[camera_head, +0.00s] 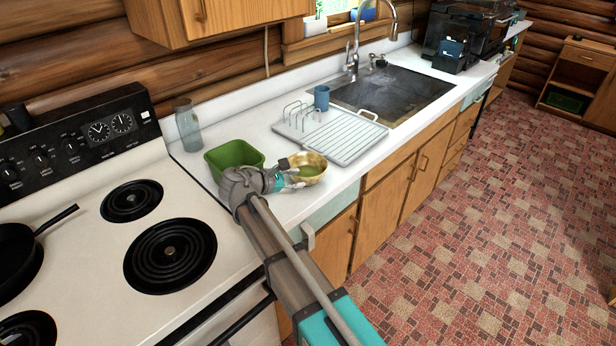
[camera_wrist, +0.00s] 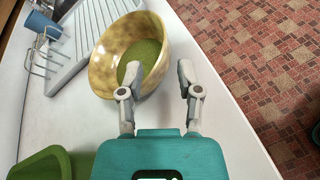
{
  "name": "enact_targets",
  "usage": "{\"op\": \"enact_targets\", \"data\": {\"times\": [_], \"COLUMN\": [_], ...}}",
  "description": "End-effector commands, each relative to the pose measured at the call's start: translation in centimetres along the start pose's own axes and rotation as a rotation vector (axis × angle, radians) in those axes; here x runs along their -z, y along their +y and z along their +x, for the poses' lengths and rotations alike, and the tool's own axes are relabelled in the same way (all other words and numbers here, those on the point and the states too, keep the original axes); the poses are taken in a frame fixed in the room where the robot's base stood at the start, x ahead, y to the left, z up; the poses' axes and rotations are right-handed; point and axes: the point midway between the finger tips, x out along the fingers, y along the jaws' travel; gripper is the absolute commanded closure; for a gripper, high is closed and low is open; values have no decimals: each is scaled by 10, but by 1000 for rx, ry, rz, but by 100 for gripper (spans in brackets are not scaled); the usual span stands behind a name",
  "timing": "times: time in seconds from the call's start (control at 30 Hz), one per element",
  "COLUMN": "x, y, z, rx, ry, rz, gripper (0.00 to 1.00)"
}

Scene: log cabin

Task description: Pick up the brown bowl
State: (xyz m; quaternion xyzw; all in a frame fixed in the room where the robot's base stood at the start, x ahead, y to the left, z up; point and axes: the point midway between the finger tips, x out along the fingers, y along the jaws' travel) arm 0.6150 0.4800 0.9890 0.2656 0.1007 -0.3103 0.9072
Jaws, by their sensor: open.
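The brown bowl (camera_head: 308,166) is a yellow-brown speckled bowl with a green inside bottom, on the white counter in front of the dish rack. In the wrist view the bowl (camera_wrist: 105,62) lies just ahead and left of the fingers. My gripper (camera_head: 292,174) is at the bowl's near side in the head view. In the wrist view my gripper (camera_wrist: 160,72) is open, with a gap between its fingers. The left finger overlaps the bowl's near right rim; the right finger is over bare counter. I cannot tell whether the finger touches the bowl.
A green square container (camera_head: 234,158) stands just left of the bowl. The white dish rack (camera_head: 346,138) with a blue cup (camera_head: 321,98) is behind. A glass bottle (camera_head: 187,125) stands by the wall. The stove (camera_head: 110,262) is at left. The counter's front edge is close.

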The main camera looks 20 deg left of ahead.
Motion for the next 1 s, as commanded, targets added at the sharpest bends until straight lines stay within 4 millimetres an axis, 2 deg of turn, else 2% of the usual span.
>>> {"op": "enact_targets", "data": {"times": [0.47,1.0], "x": [0,3], "y": [0,-2], "z": [5,54], "rx": [0,0], "ry": [0,0], "rz": [0,0], "gripper": [55,55]}}
